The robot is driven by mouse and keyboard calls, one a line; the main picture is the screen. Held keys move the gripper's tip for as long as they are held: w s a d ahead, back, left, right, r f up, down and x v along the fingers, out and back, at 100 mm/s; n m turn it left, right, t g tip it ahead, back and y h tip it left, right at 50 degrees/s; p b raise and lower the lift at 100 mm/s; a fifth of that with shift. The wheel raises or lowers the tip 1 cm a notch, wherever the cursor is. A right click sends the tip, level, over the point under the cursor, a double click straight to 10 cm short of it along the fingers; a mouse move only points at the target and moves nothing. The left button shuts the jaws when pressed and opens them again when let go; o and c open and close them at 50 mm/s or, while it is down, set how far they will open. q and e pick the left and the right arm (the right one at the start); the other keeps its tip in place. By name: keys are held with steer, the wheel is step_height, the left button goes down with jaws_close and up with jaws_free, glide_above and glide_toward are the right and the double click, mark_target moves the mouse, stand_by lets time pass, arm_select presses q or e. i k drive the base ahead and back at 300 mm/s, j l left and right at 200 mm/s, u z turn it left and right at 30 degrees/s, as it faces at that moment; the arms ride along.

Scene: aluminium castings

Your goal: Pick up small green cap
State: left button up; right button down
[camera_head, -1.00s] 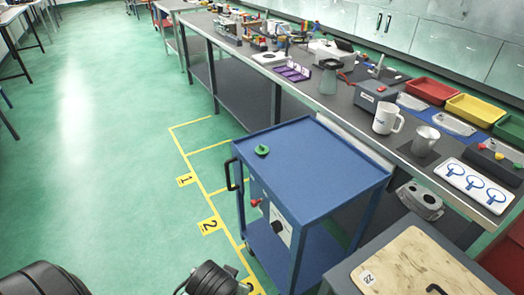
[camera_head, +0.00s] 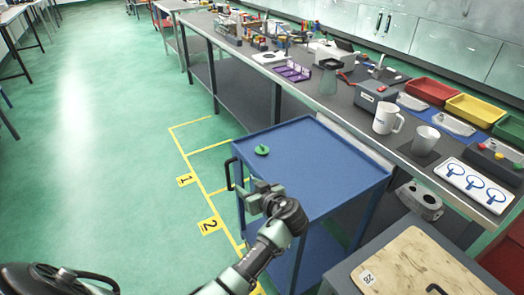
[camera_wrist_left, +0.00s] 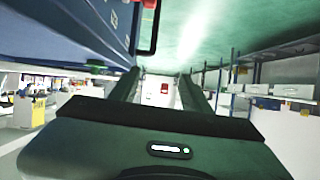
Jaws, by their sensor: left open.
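The small green cap (camera_head: 262,150) lies on the blue top of the cart (camera_head: 320,165), near its far left corner. My left gripper (camera_head: 262,187) is in front of the cap, by the cart's left edge, and apart from it. In the left wrist view its two fingers (camera_wrist_left: 160,88) are spread with nothing between them. That view is turned over, and the green cap (camera_wrist_left: 97,69) shows left of the fingers against the dark blue cart (camera_wrist_left: 70,35). My right gripper is not in view.
The cart has a black handle (camera_head: 229,174) on its left side. A long workbench (camera_head: 345,98) behind it carries a white mug (camera_head: 387,118), a grey cup (camera_head: 424,140) and coloured trays (camera_head: 475,110). A wooden board (camera_head: 420,270) lies at lower right. The cart top around the cap is clear.

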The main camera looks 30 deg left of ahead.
mark_target(261, 150)
steer(key=i, duration=0.5)
steer(key=i+j, duration=0.1)
steer(key=j, duration=0.25)
steer(key=i+j, duration=0.15)
steer(key=j, duration=0.15)
